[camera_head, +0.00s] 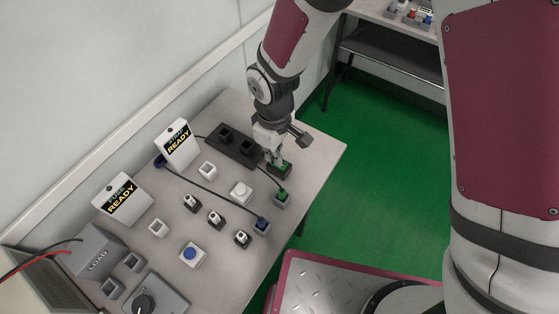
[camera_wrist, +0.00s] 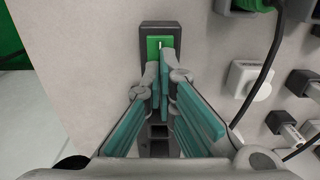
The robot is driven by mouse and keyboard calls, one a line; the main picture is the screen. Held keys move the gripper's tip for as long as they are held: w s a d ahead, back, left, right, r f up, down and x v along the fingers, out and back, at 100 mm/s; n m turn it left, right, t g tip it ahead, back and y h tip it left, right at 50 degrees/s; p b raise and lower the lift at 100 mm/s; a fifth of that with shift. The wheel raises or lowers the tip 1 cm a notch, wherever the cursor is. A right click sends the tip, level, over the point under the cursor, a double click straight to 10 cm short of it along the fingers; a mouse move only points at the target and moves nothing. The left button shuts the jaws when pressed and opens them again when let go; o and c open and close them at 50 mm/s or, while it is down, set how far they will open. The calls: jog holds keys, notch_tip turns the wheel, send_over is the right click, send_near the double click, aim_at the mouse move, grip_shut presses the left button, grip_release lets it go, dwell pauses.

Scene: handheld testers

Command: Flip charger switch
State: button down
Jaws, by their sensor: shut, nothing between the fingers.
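A dark block with a green switch face (camera_wrist: 154,47) sits on the table, and the same block (camera_head: 285,170) shows at the table's right side in the head view. I take it to be the charger switch. My gripper (camera_wrist: 161,66) is shut and empty, pointing down at this block. Its fingertips appear at the near edge of the green face. I cannot tell whether they touch it. In the head view my gripper (camera_head: 274,163) stands over the block and hides part of it. The fingers cover the middle of the block in the wrist view.
A black socket strip (camera_head: 232,150) lies just left of my gripper. A green plug (camera_head: 282,196) and a blue plug (camera_head: 262,223) stand in front. READY signs (camera_head: 178,145), a blue button (camera_head: 191,254) and a LOAD box (camera_head: 96,258) are farther left. Green floor (camera_head: 380,185) lies right.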

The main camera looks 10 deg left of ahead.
jog(key=shift+r+p, duration=1.95)
jog(key=shift+r, duration=1.5)
jog(key=shift+w+d+r, duration=0.1)
jog(key=shift+r, duration=0.05)
jog(key=d+r+m+t, duration=0.2)
jog(key=d+r+m, duration=0.4)
jog(key=d+r, duration=1.1)
jog(key=s+d+r+m+t, duration=0.2)
jog(key=s+d+r+m, duration=0.6)
jog(key=s+d+r, duration=0.2)
jog(key=s+d, duration=0.2)
jog(key=s, duration=0.2)
jog(key=shift+s+d, duration=0.15)
jog(key=shift+d, duration=0.25)
